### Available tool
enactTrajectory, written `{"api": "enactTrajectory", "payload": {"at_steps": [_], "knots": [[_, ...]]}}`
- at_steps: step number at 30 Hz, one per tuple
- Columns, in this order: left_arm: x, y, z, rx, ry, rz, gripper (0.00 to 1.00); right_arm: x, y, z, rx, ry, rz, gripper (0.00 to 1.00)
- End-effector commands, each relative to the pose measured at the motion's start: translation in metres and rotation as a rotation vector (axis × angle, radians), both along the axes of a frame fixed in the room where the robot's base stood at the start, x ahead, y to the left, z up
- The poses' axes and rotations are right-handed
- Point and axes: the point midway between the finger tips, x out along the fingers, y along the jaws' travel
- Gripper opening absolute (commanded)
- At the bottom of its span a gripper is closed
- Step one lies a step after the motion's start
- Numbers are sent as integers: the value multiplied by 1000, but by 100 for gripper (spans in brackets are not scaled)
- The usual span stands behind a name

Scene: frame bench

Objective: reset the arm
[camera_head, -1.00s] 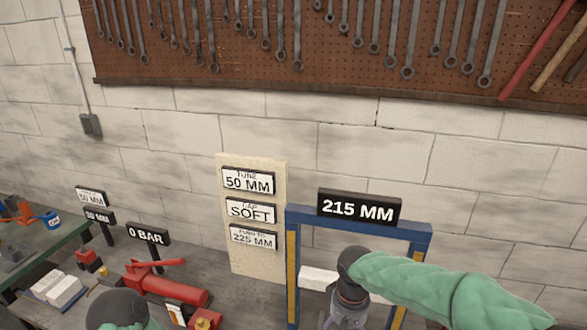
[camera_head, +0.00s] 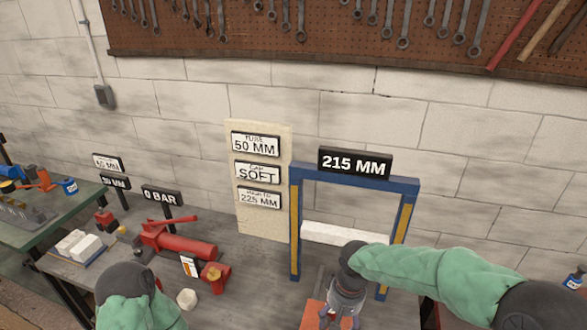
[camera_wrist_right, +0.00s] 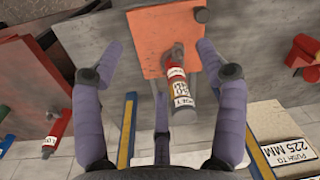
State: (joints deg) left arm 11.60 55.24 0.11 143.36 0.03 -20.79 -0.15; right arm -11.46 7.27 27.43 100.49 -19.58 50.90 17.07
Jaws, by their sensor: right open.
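My right arm, in a green sleeve, comes in from the right in the head view. My right gripper (camera_head: 340,318) points down in front of the blue frame, over an orange plate (camera_head: 312,314). In the right wrist view its fingers (camera_wrist_right: 160,70) are spread wide. A small red cylinder with a white label (camera_wrist_right: 178,90) shows between them, over the orange plate (camera_wrist_right: 158,22); I see no finger touching it. My left arm shows at the lower left of the head view as a grey joint and green sleeve; its gripper is out of the picture.
A blue press frame (camera_head: 296,225) with a 215 MM sign (camera_head: 355,163) and a white bar (camera_head: 340,234) stands behind the right gripper. A red pump (camera_head: 185,243), white blocks (camera_head: 78,246) and a sign board (camera_head: 258,222) stand left. A green bench (camera_head: 40,230) is farther left.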

Motion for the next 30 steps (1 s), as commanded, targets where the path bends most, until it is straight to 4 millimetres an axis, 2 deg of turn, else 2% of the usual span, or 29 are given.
{"api": "enactTrajectory", "payload": {"at_steps": [8,11,15,21,25,30], "knots": [[-1,0,-6,0,2,-1,40,-14,12,-77,92,30,-19,73],[-1,0,-9,0,1,0,40,-26,17,-117,139,42,-42,73],[-1,0,-15,0,2,-1,40,-53,24,-178,209,52,-99,73],[-1,0,-22,0,2,-1,40,-101,26,-249,267,48,-207,73],[-1,0,-26,0,2,-1,40,-131,24,-280,277,40,-273,73],[-1,0,-29,0,2,-1,40,-156,20,-300,269,26,-328,73]]}}
